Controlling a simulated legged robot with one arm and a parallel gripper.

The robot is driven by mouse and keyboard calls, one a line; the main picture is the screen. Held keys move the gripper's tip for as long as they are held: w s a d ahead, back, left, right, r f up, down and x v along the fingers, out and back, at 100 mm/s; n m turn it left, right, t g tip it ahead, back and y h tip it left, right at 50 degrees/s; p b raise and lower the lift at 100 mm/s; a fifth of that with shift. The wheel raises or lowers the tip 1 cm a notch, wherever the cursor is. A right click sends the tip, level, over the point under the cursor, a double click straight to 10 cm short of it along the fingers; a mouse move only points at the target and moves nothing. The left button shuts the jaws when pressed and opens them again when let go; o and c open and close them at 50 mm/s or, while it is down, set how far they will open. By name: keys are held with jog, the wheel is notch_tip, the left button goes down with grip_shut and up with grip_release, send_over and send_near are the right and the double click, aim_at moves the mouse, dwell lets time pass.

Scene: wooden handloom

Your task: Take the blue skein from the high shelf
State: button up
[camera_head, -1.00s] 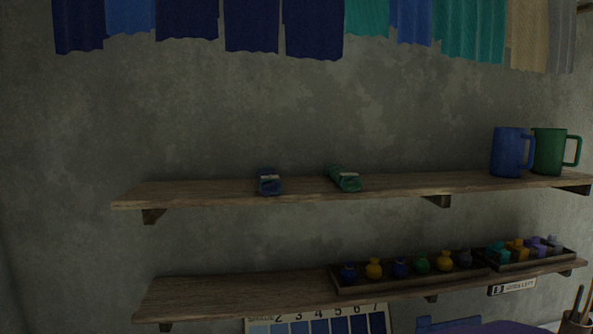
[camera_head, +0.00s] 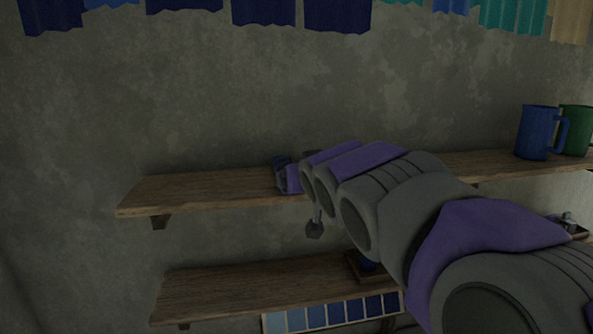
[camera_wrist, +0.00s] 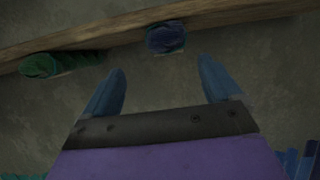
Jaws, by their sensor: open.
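In the wrist view the blue skein (camera_wrist: 165,38) lies on the high shelf's wooden board (camera_wrist: 105,36), just beyond the gap between my fingertips. My gripper (camera_wrist: 161,66) is open with nothing between its two blue fingers, apart from the skein. The green skein (camera_wrist: 55,64) lies to the left in that view, outside the fingers. In the head view my gripper (camera_head: 283,172) is at the high shelf (camera_head: 205,187), where the blue skein lies. My arm hides the green skein there, and I cannot clearly tell the blue skein from the gripper.
A blue mug (camera_head: 534,133) and a green mug (camera_head: 576,130) stand at the high shelf's right end. The lower shelf (camera_head: 240,284) holds a tray (camera_head: 362,267), mostly behind my arm. Cloths (camera_head: 262,10) hang above. The high shelf's left part is clear.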

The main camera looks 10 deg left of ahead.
jog(key=w+a+f, duration=0.2)
jog(key=w+a, duration=0.1)
jog(key=a, duration=0.3)
jog(key=w+d, duration=0.2)
jog(key=d, duration=0.1)
jog(key=w+d+p, duration=0.1)
jog(key=d, duration=0.1)
jog(key=shift+f, duration=0.25)
jog(key=w+a, duration=0.1)
jog(key=w+a+f, duration=0.1)
jog(key=a, duration=0.1)
jog(key=w+a, duration=0.1)
jog(key=a, duration=0.1)
jog(key=shift+w+a+f+p, duration=0.2)
jog(key=shift+w+f+p, duration=0.2)
jog(key=shift+s+a, duration=0.1)
jog(key=shift+a, duration=0.05)
jog(key=shift+d, duration=0.35)
jog(key=d, duration=0.3)
jog(key=shift+d+r, duration=0.25)
jog(key=shift+d, duration=0.05)
jog(key=c, duration=0.4)
jog(key=shift+d, duration=0.15)
jog(key=shift+c, duration=1.3)
jog(key=a, duration=0.3)
jog(key=shift+s+a+f, duration=0.1)
jog(key=shift+s+a, duration=0.1)
jog(key=shift+s, duration=0.05)
jog(key=c, duration=0.5)
